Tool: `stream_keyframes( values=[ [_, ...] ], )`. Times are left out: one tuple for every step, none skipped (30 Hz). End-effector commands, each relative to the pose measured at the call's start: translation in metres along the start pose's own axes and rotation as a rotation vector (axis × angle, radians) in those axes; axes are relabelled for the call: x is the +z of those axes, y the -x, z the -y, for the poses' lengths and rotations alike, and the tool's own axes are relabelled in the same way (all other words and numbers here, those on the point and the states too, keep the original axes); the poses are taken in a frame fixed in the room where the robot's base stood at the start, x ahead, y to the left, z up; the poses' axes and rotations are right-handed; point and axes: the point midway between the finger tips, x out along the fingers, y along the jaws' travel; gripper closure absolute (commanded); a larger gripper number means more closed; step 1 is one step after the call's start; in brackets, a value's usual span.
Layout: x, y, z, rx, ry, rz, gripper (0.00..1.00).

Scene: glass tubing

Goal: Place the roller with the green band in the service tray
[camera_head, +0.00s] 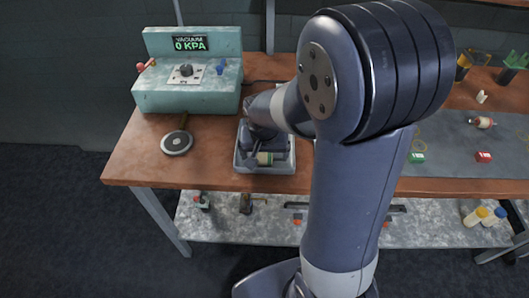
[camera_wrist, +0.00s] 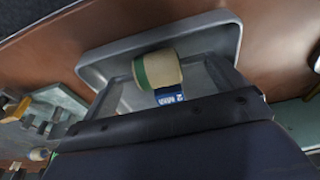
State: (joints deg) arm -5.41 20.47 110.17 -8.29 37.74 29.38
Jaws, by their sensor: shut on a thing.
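The roller (camera_wrist: 158,70), a short cream cylinder with a green band near its left end, is between the fingers of my gripper (camera_wrist: 166,76) in the wrist view. My gripper is shut on it. The service tray (camera_wrist: 150,42) is a shallow grey tray right around and beneath the roller. In the head view the tray (camera_head: 266,171) stands on the wooden bench, and the roller (camera_head: 264,159) shows inside its outline below my gripper (camera_head: 264,148). I cannot tell whether the roller touches the tray floor.
A teal vacuum unit (camera_head: 187,95) reading 0 KPA stands at the back left. A grey mat (camera_head: 455,150) with a green and a red block lies to the right. A lower shelf (camera_head: 265,222) holds bottles and other items.

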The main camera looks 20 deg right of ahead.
Motion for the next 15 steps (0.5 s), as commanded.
stream_keyframes(
  values=[
    [0.0,-0.0004,0.0001,0.0,0.0,0.0,0.32],
    [0.0002,-0.0014,0.0,0.0,0.0,0.0,0.32],
    [0.0006,-0.0031,0.0,0.0,0.0,0.0,0.32],
    [0.0009,-0.0043,0.0,0.0,0.0,0.0,0.32],
    [0.0009,-0.0041,0.0,0.0,0.0,0.0,0.08],
    [0.0006,-0.003,0.0,0.0,0.0,0.0,0.04],
    [0.0006,-0.0029,0.0,0.0,0.0,0.0,0.02],
    [0.0007,-0.0029,0.0,0.0,0.0,0.0,0.0],
    [0.0007,-0.0029,0.0,0.0,0.0,0.0,0.0],
    [0.0007,-0.0029,0.0,0.0,0.0,0.0,0.0],
    [0.0007,-0.0029,0.0,0.0,0.0,0.0,0.0],
    [0.0007,-0.0029,0.0,0.0,0.0,0.0,0.0],
    [0.0007,-0.0028,0.0,0.0,0.0,0.0,0.0],
    [0.0006,-0.0026,0.0,0.0,0.0,0.0,0.0],
    [0.0004,-0.0019,0.0,0.0,0.0,0.0,0.0]
  ],
)
